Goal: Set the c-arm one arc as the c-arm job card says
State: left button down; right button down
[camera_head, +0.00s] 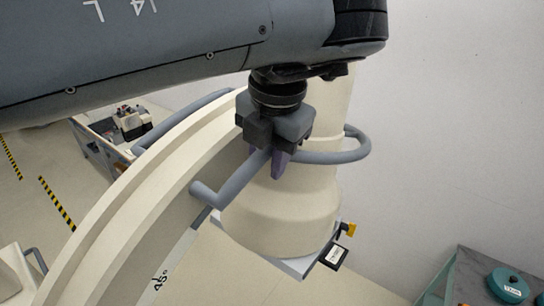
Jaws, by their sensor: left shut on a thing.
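The cream c-arm arc (120,222) curves from the lower left up to the middle of the head view. A "45°" mark (160,280) shows on its side near the bottom. A grey bar handle (232,186) stands out from the arc's side. My left gripper (272,163) is shut on this handle near its upper end, its purple fingers around the bar. A cream rounded housing (283,218) is behind the gripper, with a grey loop rail (350,155) at its right. My arm hides the upper part of the arc. I see no readable job card. My right gripper is not in view.
A small black labelled tag (334,257) and a yellow piece (348,230) are below the housing. A teal round object (509,286) sits on a grey-topped cart (470,275) at lower right. A cart with items (92,148) stands at left. The wall at right is bare.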

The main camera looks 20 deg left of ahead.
pick_arm(q)
jog(key=shift+w+d+r, duration=0.1)
jog(key=shift+d+r, duration=0.15)
jog(key=shift+r, duration=0.25)
jog(key=c, duration=1)
grip_release()
jog(key=shift+o, duration=0.3)
jog(key=shift+f, duration=0.15)
jog(key=shift+a+f, duration=0.1)
jog(key=shift+a, duration=0.05)
